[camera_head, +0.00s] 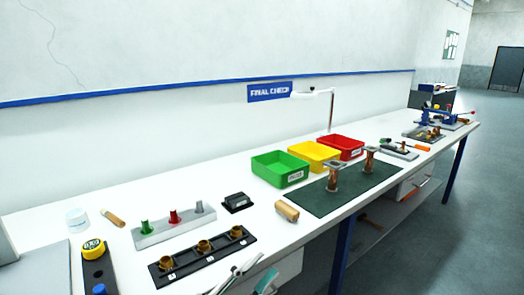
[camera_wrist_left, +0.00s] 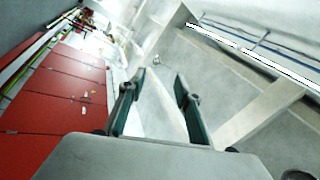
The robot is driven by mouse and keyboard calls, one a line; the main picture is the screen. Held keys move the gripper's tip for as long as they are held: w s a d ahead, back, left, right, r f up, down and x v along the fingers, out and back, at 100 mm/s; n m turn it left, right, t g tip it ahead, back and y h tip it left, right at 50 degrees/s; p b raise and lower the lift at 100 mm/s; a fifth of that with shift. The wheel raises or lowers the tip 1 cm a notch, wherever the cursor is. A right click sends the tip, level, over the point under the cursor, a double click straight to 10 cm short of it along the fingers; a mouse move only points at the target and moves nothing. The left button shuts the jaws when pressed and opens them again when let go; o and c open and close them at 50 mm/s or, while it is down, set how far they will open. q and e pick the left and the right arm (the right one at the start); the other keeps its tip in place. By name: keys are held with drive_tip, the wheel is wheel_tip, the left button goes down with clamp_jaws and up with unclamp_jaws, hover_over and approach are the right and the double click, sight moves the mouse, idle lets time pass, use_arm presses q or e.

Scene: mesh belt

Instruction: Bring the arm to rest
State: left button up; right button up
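My left gripper (camera_head: 258,270) shows at the bottom edge of the head view, in front of the white bench's near edge. In the left wrist view my left gripper (camera_wrist_left: 157,90) has its two dark green fingers apart, with nothing between them. It is clear of the objects on the bench. My right gripper is in neither view.
The white bench (camera_head: 130,180) holds a black strip (camera_head: 205,254) with brass rings, a grey block (camera_head: 176,227) with coloured plugs, green (camera_head: 268,178), yellow and red bins, and a dark mat (camera_head: 325,203). The wrist view shows a red cabinet (camera_wrist_left: 60,100).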

use_arm(q)
drive_tip(key=s+a+f+n+y, duration=0.1)
drive_tip(key=a+f+n+y, duration=0.45)
drive_tip(key=f, duration=0.55)
drive_tip(key=s+a+f+n+y, duration=0.1)
drive_tip(key=a+f+n+y, duration=0.5)
drive_tip(key=f, duration=0.4)
drive_tip(key=s+a+f+n+g+y, duration=0.1)
drive_tip(key=s+a+f+n+g, duration=0.1)
drive_tip(key=s+f, duration=0.4)
drive_tip(key=s+a+f+n+g+y, duration=0.1)
drive_tip(key=s+a+f+n, duration=0.4)
drive_tip(key=f, duration=0.5)
drive_tip(key=shift+s+a+g+y, duration=0.4)
drive_tip(key=shift+s+a+y, duration=0.15)
drive_tip(key=shift+s, duration=0.1)
